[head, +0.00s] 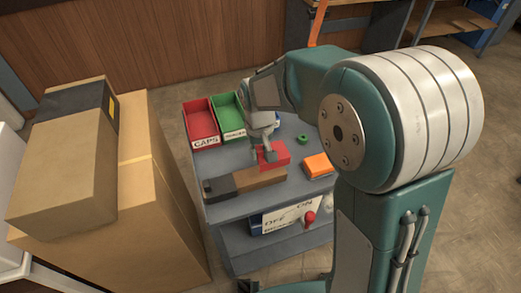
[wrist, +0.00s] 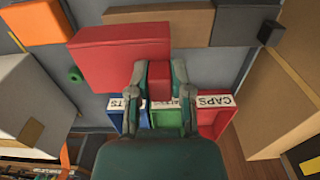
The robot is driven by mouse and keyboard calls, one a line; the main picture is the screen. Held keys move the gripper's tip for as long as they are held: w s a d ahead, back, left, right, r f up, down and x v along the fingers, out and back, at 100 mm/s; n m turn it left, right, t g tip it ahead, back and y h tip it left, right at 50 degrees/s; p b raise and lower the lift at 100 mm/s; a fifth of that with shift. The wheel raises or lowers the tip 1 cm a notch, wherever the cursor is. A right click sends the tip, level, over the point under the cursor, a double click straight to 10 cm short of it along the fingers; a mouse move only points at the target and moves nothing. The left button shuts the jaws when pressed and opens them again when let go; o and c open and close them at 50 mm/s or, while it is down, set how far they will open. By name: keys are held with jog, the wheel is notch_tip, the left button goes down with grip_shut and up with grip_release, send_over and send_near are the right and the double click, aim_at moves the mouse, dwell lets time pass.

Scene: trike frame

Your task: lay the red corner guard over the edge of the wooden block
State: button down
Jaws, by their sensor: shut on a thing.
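The red corner guard (head: 280,150) is at the right end of the wooden block (head: 260,178). My gripper (head: 266,157) is above the table, shut on the guard. In the wrist view the gripper (wrist: 159,72) has its two fingers on either side of a small red tab of the guard (wrist: 120,55). The guard's wide red face overlaps part of the wooden block (wrist: 160,27) in that view. I cannot tell whether the guard rests on the block or hangs just above it. The guard's underside is hidden.
A dark piece (head: 218,187) is at the block's left end. An orange block (head: 318,165) and a green ring (head: 303,139) lie to the right. The red CAPS bin (head: 201,122) and a green bin (head: 227,115) stand behind. Cardboard boxes (head: 80,190) stand left of the table.

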aim_at(258, 177)
jog(key=shift+a+f, duration=0.5)
jog(key=shift+f, duration=0.4)
jog(key=shift+d+f, duration=0.2)
jog(key=shift+f, duration=0.5)
jog(key=shift+d+f, duration=0.2)
jog(key=shift+f, duration=0.45)
jog(key=shift+a+f, duration=0.25)
jog(key=shift+f, duration=0.95)
jog(key=shift+d+f, duration=0.1)
jog(key=shift+f, duration=0.9)
jog(key=shift+c, duration=2.3)
grip_release()
